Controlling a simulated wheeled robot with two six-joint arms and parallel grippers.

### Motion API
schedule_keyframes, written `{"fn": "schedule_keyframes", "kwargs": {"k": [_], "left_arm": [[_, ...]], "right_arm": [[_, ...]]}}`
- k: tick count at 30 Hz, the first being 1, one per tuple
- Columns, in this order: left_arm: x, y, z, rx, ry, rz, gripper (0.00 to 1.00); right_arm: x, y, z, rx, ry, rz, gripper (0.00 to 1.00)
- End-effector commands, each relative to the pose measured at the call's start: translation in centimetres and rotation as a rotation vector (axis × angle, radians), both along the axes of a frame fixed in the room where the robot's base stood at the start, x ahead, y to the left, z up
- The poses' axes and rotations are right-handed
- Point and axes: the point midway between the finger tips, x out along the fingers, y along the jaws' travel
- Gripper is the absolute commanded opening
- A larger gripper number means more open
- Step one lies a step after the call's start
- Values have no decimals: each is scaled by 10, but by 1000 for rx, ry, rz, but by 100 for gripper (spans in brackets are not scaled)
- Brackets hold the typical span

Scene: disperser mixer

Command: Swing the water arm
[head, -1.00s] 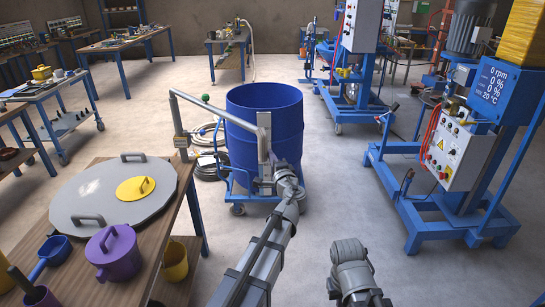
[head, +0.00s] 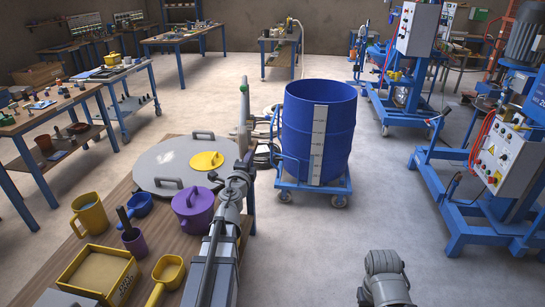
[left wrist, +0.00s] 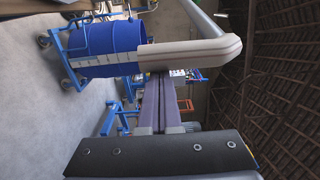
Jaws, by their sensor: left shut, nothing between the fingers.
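The water arm (head: 243,125) is a pale pipe by the far right corner of the wooden table, left of the blue drum (head: 338,130), with a green part at its top. In the left wrist view its thick beige sleeve (left wrist: 190,52) and bent pipe cross in front of my fingers. My left gripper (head: 258,155) is shut and empty, beside the pipe. In the left wrist view its long fingers (left wrist: 160,100) reach behind the sleeve and their tips are hidden; I cannot tell whether they touch. Only a joint of my right arm shows in the head view.
The table holds a grey lid (head: 165,157), a purple pot (head: 193,213), a yellow mug (head: 90,216) and a yellow box (head: 97,275). The drum stands on a blue wheeled cart. Machine frames (head: 480,215) stand at right. The floor before the drum is clear.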

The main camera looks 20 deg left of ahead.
Motion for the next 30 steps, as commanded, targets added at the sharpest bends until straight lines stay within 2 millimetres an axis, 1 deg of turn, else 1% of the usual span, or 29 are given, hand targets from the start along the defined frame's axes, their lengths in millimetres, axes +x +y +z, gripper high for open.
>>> {"fn": "schedule_keyframes", "kwargs": {"k": [1,11,15,20,21,23,27,30], "left_arm": [[-8,19,0,0,0,-14,0],[-45,115,0,-1,0,-176,0],[-58,159,0,-1,0,-245,0],[-69,209,0,-1,0,-327,0],[-71,221,0,-1,0,-346,0],[-75,237,0,-1,0,-343,0],[-80,279,0,-1,0,-343,0],[-82,306,0,-1,0,-344,0]], "right_arm": [[0,0,0,0,0,0,0],[0,0,0,0,0,0,0],[0,0,0,0,0,0,0],[0,0,0,0,0,0,0],[0,0,0,0,0,0,0],[0,0,0,0,0,0,0],[0,0,0,0,0,0,0],[0,0,0,0,0,0,0]]}}
